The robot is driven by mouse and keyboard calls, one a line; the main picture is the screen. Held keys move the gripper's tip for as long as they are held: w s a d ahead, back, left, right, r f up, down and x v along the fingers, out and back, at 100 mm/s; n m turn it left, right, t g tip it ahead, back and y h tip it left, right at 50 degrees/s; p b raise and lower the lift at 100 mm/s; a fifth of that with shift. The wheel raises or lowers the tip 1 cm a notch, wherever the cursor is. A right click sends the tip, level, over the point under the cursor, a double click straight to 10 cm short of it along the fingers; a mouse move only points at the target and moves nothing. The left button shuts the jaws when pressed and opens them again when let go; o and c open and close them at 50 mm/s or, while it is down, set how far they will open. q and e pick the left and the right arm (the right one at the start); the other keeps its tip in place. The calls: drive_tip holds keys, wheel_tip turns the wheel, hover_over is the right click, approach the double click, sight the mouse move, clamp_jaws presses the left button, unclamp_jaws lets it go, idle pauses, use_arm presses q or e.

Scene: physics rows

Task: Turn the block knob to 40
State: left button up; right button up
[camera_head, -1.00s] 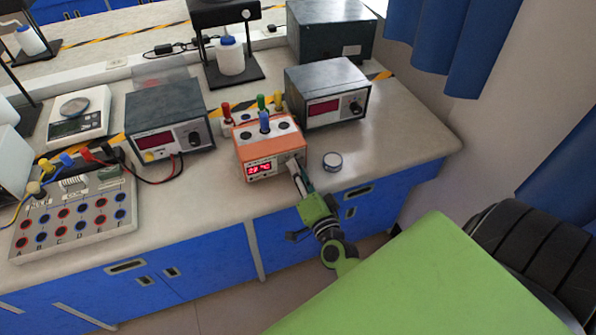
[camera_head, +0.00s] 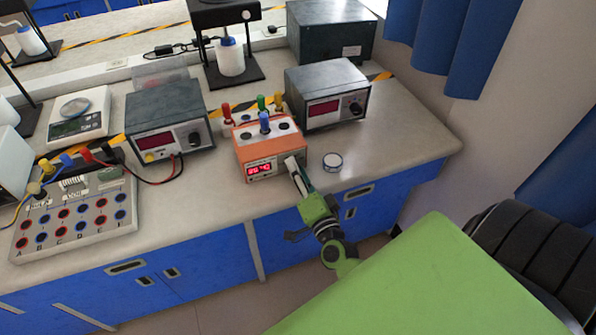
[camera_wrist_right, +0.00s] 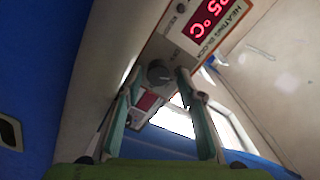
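The heating block (camera_head: 271,152) is an orange and white box near the bench's front edge, with a lit red display (camera_head: 260,169) too small to read surely in the head view. The wrist view shows its label "HEATING BLOCK" and a cropped display (camera_wrist_right: 209,17) ending in "5 °C". The dark round block knob (camera_wrist_right: 159,72) sits on the front panel. My right gripper (camera_wrist_right: 158,80) has its fingertips apart on either side of the knob, with a small gap visible. In the head view, the right gripper (camera_head: 296,172) hides the knob. My left gripper is not in view.
Power supplies stand at the left (camera_head: 168,117) and back right (camera_head: 327,94). Coloured plugs (camera_head: 264,122) stand up on and behind the block. The bench's right end is clear.

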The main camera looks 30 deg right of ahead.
drive_tip(key=shift+s+f, duration=0.1)
drive_tip(key=shift+f, duration=0.15)
